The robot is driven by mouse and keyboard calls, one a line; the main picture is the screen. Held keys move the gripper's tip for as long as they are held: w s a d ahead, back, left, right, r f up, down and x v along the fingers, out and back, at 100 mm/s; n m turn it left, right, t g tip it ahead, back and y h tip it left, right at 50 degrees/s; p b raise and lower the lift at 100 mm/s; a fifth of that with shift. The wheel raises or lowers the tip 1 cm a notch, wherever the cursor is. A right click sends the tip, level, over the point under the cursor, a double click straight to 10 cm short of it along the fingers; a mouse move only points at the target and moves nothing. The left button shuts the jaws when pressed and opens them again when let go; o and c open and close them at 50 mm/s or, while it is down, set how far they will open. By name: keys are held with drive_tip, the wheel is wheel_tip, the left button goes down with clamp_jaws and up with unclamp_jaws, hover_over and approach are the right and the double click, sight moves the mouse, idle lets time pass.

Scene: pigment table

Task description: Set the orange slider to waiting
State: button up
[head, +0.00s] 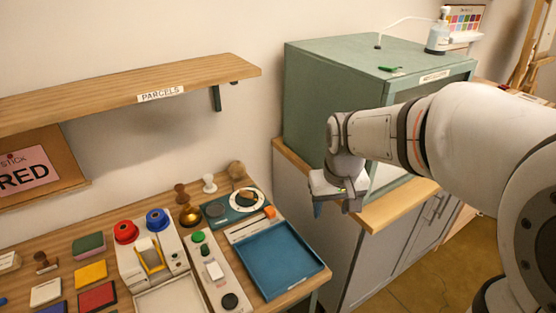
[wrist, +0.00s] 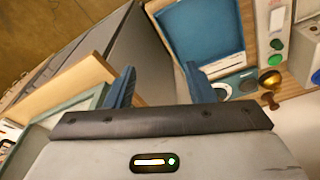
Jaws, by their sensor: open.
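The orange slider (head: 269,212) is a small orange knob at the right end of a pale strip (head: 248,226), just behind the blue tray on the wooden table. Any lettering on the strip is too small to read, so I cannot tell which position is waiting. My gripper (head: 334,208) is open and empty, pointing down to the right of the slider and apart from it, near the green cabinet. In the wrist view the two blue fingers (wrist: 158,72) stand apart with nothing between them. The orange knob is not visible in the wrist view.
The blue tray (head: 250,288) is empty. A dial panel (head: 217,210), a box with green and black buttons (head: 229,287), a brass bell (head: 190,216) and stamps stand nearby. The green cabinet (head: 310,95) and its wooden ledge (head: 398,207) are close to my gripper. A parcels shelf (head: 100,97) overhangs the left.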

drive_tip(key=w+a+f+n+p, duration=0.1)
drive_tip(key=w+a+f+p, duration=0.15)
drive_tip(key=w, duration=0.45)
drive_tip(key=w+a+f+n+p, duration=0.1)
drive_tip(key=w+a, duration=0.3)
drive_tip(key=w, duration=0.3)
drive_tip(key=n+g+p, duration=0.2)
drive_tip(key=n+p, duration=0.1)
drive_tip(key=p, duration=0.1)
approach(270, 209)
drive_tip(key=shift+s, duration=0.2)
drive_tip(key=shift+a+f, duration=0.1)
drive_tip(key=shift+f, duration=0.25)
wheel_tip(270, 209, down, 8)
drive_tip(key=shift+r+p, duration=0.1)
drive_tip(key=shift+p, duration=0.9)
clamp_jaws()
